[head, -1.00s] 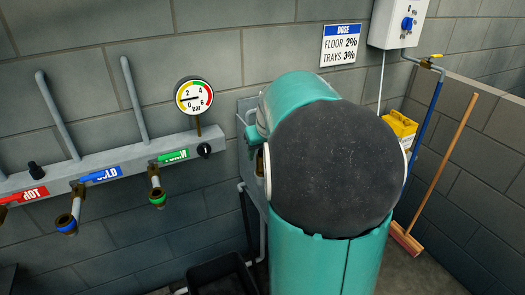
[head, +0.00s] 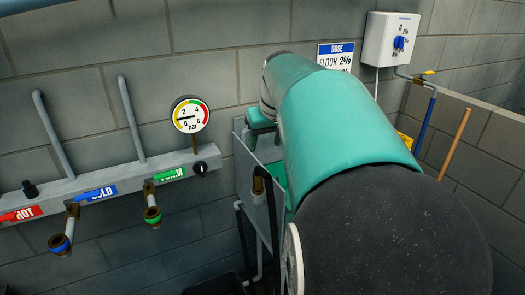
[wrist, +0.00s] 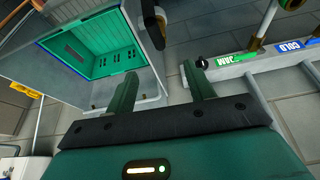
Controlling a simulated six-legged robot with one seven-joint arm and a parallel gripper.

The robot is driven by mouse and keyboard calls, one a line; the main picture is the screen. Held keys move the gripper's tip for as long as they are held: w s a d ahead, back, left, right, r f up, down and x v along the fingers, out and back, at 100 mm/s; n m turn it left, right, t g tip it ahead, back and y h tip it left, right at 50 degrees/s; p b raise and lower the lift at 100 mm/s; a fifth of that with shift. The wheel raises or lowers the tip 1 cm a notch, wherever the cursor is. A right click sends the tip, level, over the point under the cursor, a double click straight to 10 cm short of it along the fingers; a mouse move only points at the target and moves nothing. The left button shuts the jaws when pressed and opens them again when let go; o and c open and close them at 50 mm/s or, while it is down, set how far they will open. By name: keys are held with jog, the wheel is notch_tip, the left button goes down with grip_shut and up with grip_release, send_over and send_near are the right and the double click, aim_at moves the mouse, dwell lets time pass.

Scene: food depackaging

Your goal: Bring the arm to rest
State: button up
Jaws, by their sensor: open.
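My gripper (wrist: 160,88) shows in the wrist view with its two green fingers spread apart and nothing between them. Beyond the fingers is a grey basin (wrist: 55,82) with a green crate (wrist: 92,52) in it. In the head view my teal and black arm fills the middle and lower right and reaches toward the back wall. The arm hides most of the grey basin (head: 243,170) there, and the fingertips cannot be made out clearly.
A wall pipe rail (head: 110,182) carries red, blue and green labelled taps, with a pressure gauge (head: 190,114) above it. A white control box (head: 391,40) hangs at the back right. A broom handle (head: 455,143) leans by the low block wall.

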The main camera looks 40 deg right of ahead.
jog(key=shift+s+r, duration=0.1)
jog(key=shift+r, duration=0.15)
jog(key=shift+a, duration=0.1)
jog(key=s+a+f+n+y, duration=0.1)
jog(key=s+a+f+n, duration=0.15)
jog(key=a, duration=1.45)
jog(key=s+a+f, duration=0.3)
jog(key=s+a, duration=0.1)
jog(key=a, duration=0.2)
jog(key=s+a+f+n+t, duration=0.1)
jog(key=s+a+f, duration=0.3)
jog(key=s+a, duration=0.1)
jog(key=shift+a+f+y, duration=0.25)
jog(key=shift+a+y, duration=0.05)
jog(key=shift+a, duration=0.25)
jog(key=shift+s+n, duration=0.1)
jog(key=shift+n, duration=0.15)
jog(key=c, duration=0.4)
jog(key=shift+o, duration=0.2)
